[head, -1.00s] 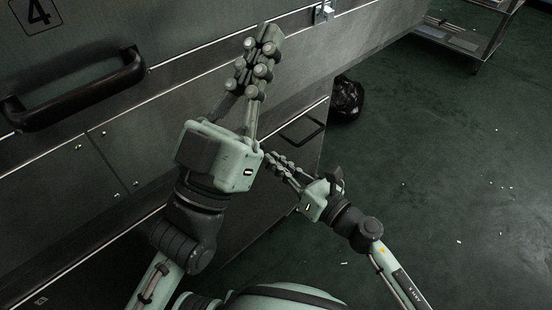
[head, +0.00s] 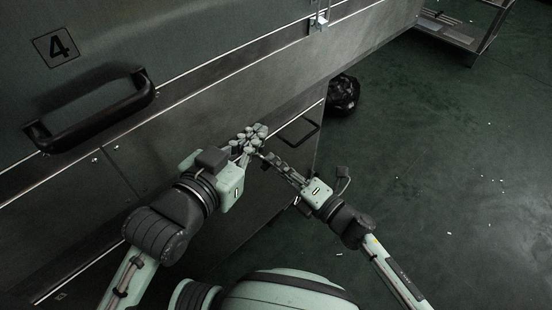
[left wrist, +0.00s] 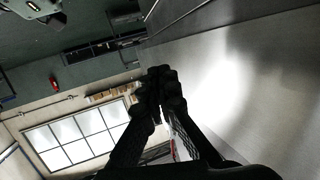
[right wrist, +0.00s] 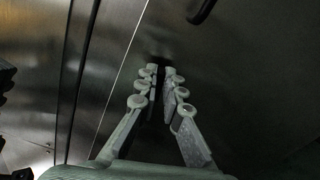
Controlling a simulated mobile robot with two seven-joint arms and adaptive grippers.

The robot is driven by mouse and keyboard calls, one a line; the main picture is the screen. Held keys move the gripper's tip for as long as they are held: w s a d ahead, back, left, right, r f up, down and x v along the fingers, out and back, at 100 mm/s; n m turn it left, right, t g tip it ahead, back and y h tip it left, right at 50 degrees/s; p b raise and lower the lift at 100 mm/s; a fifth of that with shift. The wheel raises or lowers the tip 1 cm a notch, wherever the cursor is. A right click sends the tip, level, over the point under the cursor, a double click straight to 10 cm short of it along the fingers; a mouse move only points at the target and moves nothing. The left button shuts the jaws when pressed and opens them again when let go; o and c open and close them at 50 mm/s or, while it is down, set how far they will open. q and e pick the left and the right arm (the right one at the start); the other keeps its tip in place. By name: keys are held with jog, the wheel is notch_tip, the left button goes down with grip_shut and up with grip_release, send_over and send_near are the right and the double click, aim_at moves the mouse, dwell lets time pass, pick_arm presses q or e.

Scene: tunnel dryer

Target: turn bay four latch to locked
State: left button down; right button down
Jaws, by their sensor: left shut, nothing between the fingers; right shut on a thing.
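The large grey metal front carries a plate marked 4 (head: 57,46) and a thick black handle (head: 95,112) at the left. A small metal latch (head: 318,22) sits on the front's edge strip at top centre; whether it is bay four's, or locked, I cannot tell. My left gripper (head: 252,132) is shut and empty, below and left of that latch; its fingertips meet in the left wrist view (left wrist: 158,78). My right gripper (head: 266,157) is just below it, by the lower panel. In the right wrist view its fingers (right wrist: 162,70) close on something small and dark, unclear.
A thin black handle (head: 298,131) is on the lower panel, right of my grippers. A black bag (head: 343,94) lies on the green floor beyond the corner. A metal rack (head: 462,32) stands at top right. The floor at right is mostly clear.

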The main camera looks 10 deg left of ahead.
pick_arm(q)
jog(key=s+a+f+g+y+p, duration=0.1)
jog(key=s+a+f+g+y, duration=0.1)
jog(key=f, duration=0.4)
jog(key=a+g, duration=0.1)
jog(key=a, duration=0.1)
jog(key=shift+s+a+f+g, duration=0.2)
jog(key=shift+s+a+g, duration=0.05)
jog(key=shift+a+g, duration=0.1)
pick_arm(e)
jog(key=m, duration=0.3)
jog(key=shift+w+f, duration=0.1)
jog(key=shift+f, duration=0.05)
jog(key=c, duration=1.7)
grip_release()
jog(key=v, duration=1.2)
jog(key=shift+d+f, duration=0.1)
